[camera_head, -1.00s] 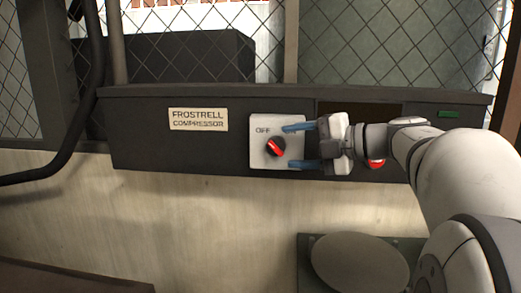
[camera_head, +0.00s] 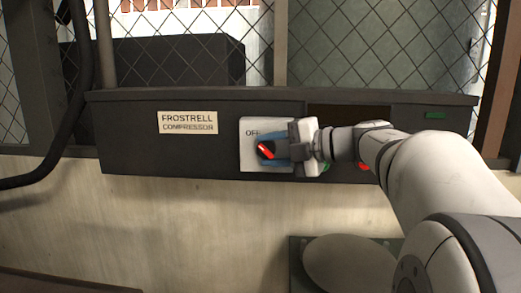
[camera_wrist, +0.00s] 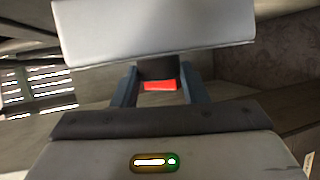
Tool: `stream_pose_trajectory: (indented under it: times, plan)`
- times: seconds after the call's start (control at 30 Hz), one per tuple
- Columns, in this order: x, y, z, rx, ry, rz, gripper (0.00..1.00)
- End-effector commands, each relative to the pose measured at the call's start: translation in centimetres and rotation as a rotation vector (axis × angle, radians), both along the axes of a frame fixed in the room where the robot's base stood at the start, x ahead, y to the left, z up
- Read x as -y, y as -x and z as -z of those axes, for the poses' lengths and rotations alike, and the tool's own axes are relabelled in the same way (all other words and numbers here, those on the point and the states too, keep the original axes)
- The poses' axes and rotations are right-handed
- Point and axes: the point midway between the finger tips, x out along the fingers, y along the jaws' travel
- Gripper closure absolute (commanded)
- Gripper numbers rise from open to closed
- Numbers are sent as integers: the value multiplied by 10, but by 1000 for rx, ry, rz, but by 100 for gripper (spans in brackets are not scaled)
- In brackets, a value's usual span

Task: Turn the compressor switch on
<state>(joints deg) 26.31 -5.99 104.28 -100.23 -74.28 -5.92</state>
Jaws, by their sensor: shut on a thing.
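The compressor switch is a black rotary knob with a red pointer (camera_head: 265,150) on a white plate (camera_head: 249,160). The word OFF shows at the plate's upper left, and the pointer slants from upper left to lower right. My gripper (camera_head: 268,152) is at the plate with its blue fingers shut on the knob. In the wrist view, the fingers (camera_wrist: 158,87) stand on both sides of the knob, whose red part (camera_wrist: 160,86) shows between them below the white plate (camera_wrist: 155,32). The right part of the plate is hidden behind my gripper.
The dark compressor panel (camera_head: 350,182) carries a FROSTRELL COMPRESSOR label (camera_head: 188,123) left of the switch. A red button (camera_head: 364,167) is partly hidden beside my wrist. A grey round disc (camera_head: 345,262) lies below. A black hose (camera_head: 75,110) hangs at left.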

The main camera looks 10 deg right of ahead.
Motion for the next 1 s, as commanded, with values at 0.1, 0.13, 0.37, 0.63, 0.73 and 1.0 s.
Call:
stream_pose_trajectory:
  times: [0.1, 0.13, 0.37, 0.63, 0.73, 1.0]
  plan:
    - [0, 0, 0, 0, 0, 1, 80]
    - [0, 0, 0, 0, 0, 1, 83]
    - [1, 0, 1, 5, -16, 2, 83]
    - [2, 0, 7, 41, -136, 3, 83]
    - [2, 0, 9, 66, -211, 4, 83]
    - [1, 0, 15, 144, -451, 1, 83]
